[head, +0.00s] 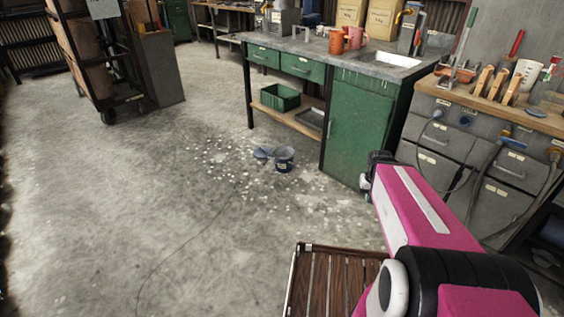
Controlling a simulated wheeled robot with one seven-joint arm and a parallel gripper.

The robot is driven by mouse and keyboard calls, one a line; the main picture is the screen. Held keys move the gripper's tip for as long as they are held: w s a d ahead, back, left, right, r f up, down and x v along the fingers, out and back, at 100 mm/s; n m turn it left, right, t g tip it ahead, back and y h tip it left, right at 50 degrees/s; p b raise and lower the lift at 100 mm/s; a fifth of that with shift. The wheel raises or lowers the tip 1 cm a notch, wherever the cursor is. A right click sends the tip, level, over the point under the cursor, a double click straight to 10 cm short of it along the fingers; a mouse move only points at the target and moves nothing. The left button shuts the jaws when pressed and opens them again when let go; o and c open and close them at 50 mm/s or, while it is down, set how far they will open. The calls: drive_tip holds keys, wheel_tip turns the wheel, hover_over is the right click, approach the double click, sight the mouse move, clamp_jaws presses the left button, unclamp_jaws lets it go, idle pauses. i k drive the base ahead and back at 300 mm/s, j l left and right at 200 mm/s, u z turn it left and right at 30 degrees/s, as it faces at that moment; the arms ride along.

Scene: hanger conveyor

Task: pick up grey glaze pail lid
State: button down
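A small grey-blue pail (284,158) stands upright on the concrete floor in front of the green workbench. A flat grey-blue piece (262,153), which looks like the pail lid, lies on the floor just left of the pail. It is small in the picture, and I cannot tell whether it touches the pail. My pink arm reaches in from the lower right. The dark end of my arm with my gripper (371,178) shows right of the pail, well apart from the lid. The fingers are too small and partly hidden to read.
The green workbench (350,125) with a low wooden shelf stands behind the pail; a green bin (280,97) sits on that shelf. Grey drawers (430,165) stand at right. A slatted wooden surface (330,280) is at the bottom. Pale specks litter the floor; its left side is clear.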

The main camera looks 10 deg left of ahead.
sight(260, 153)
drive_tip(key=i+j, duration=0.3)
drive_tip(key=j, duration=0.15)
drive_tip(key=i+j, duration=0.25)
drive_tip(key=j, duration=0.2)
drive_tip(key=i+j, duration=0.6)
drive_tip(key=j, duration=0.25)
drive_tip(key=i+j, duration=0.3)
drive_tip(key=j, duration=0.15)
drive_tip(key=i+j, duration=0.25)
drive_tip(key=j, duration=0.2)
drive_tip(key=i+j, duration=0.3)
drive_tip(key=j, duration=0.15)
drive_tip(key=i+j, duration=0.3)
drive_tip(key=j+z, duration=0.05)
drive_tip(key=j, duration=0.05)
